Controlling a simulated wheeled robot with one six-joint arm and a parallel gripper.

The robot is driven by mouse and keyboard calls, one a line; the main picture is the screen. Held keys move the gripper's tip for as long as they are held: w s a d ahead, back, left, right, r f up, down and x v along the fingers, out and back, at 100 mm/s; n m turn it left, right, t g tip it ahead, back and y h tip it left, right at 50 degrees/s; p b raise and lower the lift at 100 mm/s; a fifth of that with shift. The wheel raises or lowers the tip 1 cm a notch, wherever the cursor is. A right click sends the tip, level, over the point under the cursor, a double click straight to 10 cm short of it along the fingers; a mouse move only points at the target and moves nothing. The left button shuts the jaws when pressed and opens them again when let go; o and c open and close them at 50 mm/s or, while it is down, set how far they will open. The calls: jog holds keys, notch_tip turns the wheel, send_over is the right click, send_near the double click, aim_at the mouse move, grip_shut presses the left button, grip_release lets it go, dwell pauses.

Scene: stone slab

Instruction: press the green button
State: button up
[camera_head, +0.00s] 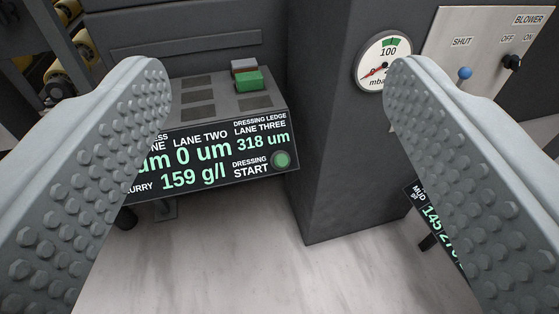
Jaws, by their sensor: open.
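A round green button (281,160) sits at the right end of a black display panel (215,160), beside the words DRESSING START. It faces me and nothing covers it. My gripper (276,72) is open and empty, its two grey studded fingers spread wide at the left and right of the view. The button shows in the gap between the fingers, apart from both. The left finger hides the left part of the panel.
A dark column (335,150) stands to the right, with a pressure gauge (384,62). A pale panel (480,50) has a blue-knobbed lever (465,73). Pale floor lies below.

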dwell(0.3)
